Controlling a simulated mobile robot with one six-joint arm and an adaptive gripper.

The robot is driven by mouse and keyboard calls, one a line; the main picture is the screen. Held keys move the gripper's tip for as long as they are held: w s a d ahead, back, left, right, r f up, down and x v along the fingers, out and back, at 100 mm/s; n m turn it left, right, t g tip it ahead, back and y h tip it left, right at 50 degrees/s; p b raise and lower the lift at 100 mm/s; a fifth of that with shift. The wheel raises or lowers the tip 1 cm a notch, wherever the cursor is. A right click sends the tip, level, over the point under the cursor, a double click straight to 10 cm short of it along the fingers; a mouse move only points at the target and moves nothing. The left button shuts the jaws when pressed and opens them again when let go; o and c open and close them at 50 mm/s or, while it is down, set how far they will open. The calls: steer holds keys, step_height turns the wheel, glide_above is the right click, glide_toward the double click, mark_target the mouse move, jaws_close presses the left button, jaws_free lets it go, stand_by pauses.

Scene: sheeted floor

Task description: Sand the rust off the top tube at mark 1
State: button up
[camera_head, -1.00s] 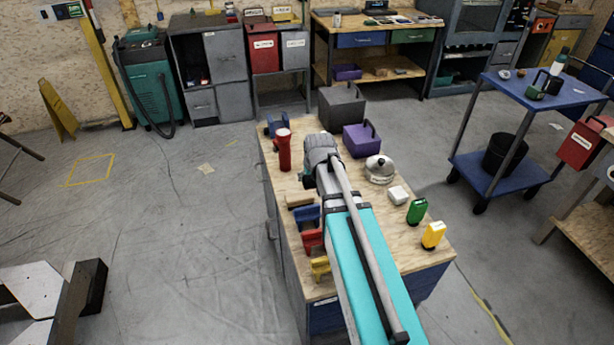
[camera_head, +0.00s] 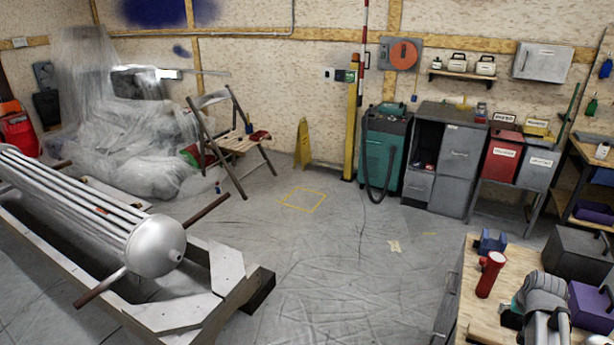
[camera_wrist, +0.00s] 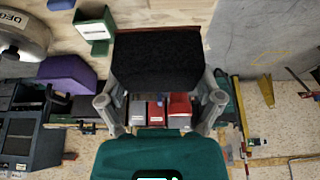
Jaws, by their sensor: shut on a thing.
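In the wrist view my gripper (camera_wrist: 158,78) is shut on a dark, rough-faced block (camera_wrist: 157,55) with a thin reddish-brown edge, likely a sanding block. It is held across between the two grey fingers. In the head view a bundle of pale tubes (camera_head: 62,203) with a rounded metal end (camera_head: 156,248) lies at the left, far from my arm. A small red mark (camera_head: 102,211) shows on its side. I cannot read mark 1 or make out rust on the top tube. My arm's end is at the lower right, over the workbench, and its fingers cannot be made out there.
The workbench (camera_head: 478,262) holds a red torch-like item (camera_head: 491,274) and a purple box (camera_head: 592,307). A folding chair (camera_head: 238,142) and sheeted heap stand behind. Floor between stand and bench is clear.

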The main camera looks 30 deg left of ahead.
steer(key=shift+r+p, duration=0.75)
steer(key=shift+r, duration=0.45)
